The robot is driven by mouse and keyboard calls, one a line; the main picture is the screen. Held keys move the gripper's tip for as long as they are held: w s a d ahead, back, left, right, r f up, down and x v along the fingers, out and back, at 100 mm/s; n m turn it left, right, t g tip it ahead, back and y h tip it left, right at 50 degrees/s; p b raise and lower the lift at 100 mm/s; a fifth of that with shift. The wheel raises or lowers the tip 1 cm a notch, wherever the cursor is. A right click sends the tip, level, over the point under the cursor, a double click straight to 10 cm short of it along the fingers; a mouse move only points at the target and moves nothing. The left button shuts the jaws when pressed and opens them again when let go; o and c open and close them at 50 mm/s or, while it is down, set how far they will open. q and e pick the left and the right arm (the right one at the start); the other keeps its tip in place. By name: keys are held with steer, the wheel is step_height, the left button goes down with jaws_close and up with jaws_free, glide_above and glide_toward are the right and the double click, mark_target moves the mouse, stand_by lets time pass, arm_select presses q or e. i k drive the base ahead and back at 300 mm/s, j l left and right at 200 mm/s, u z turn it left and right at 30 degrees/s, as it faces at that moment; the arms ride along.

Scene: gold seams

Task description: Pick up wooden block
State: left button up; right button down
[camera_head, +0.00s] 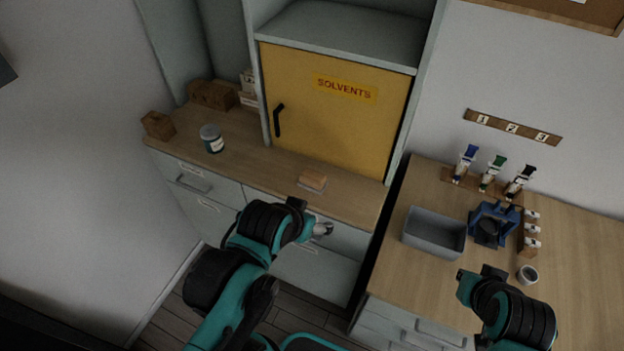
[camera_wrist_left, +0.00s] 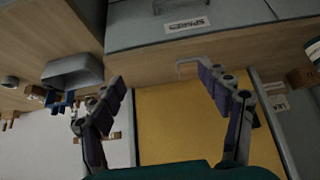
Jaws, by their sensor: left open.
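The wooden block (camera_head: 313,177) is a small light-brown piece lying on the wooden counter (camera_head: 250,160), below the yellow cabinet door. A pale edge shows beneath it. My left gripper (camera_head: 312,217) is near the counter's front edge, in front of the block and apart from it in the head view. In the left wrist view the left gripper (camera_wrist_left: 160,80) is open, its fingers wide apart with nothing between the tips.
The yellow solvents cabinet (camera_head: 345,115) rises behind the block. A jar (camera_head: 211,138) and a brown box (camera_head: 158,125) stand left on the counter. A grey bin (camera_head: 434,235), a blue holder (camera_head: 493,224) and several bottles stand on the right bench. Counter space around the block is clear.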

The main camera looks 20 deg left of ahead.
mark_target(311, 181)
steer(key=k+l+z, duration=0.2)
steer(key=k, duration=0.45)
steer(key=j+z, duration=0.25)
steer(key=z, duration=0.25)
steer(key=j+z, duration=0.3)
steer(key=z, duration=0.2)
steer(key=j+z, duration=0.3)
steer(key=z, duration=0.2)
steer(key=k+j, duration=0.1)
steer(key=j, duration=0.3)
steer(key=k+j, duration=0.1)
steer(key=j, duration=0.3)
steer(key=k+j, duration=0.15)
steer(key=j, duration=0.25)
steer(key=k+j, duration=0.1)
steer(key=j, duration=0.25)
